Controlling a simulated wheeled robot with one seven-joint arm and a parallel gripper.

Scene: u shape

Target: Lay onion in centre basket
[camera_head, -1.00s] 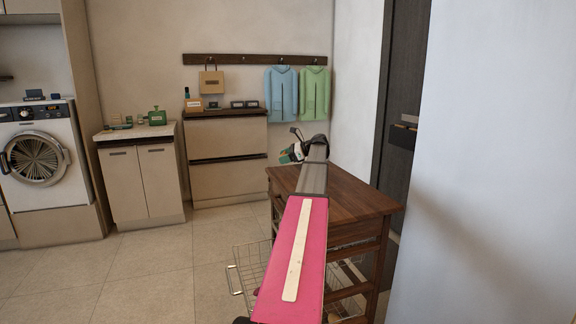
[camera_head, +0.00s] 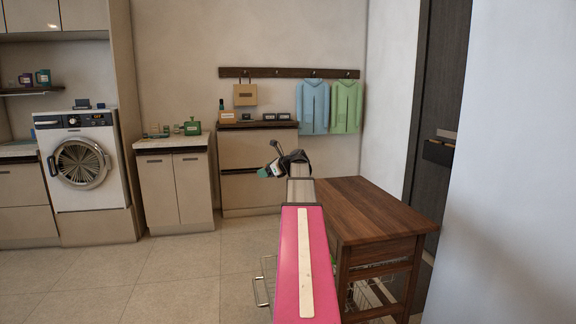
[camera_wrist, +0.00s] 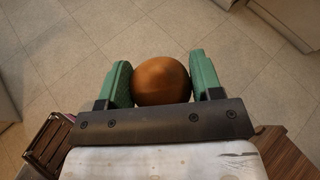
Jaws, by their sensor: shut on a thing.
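The onion (camera_wrist: 161,81) is round and orange-brown. In the wrist view it sits between the two green fingers of my gripper (camera_wrist: 161,82), which is shut on it and holds it above the tiled floor. In the head view my gripper (camera_head: 268,170) is at the far end of my arm, left of the wooden cart, and the onion cannot be made out there. A wire basket (camera_head: 262,280) is pulled out low at the cart's left side, mostly hidden behind my arm. I cannot tell whether it is the centre basket.
The wooden cart (camera_head: 375,208) stands at right with a bare top and wire baskets on lower levels. A white wall (camera_head: 510,180) closes the right side. Cabinets (camera_head: 175,188) and a washing machine (camera_head: 85,165) line the back. The floor (camera_head: 180,280) at left is clear.

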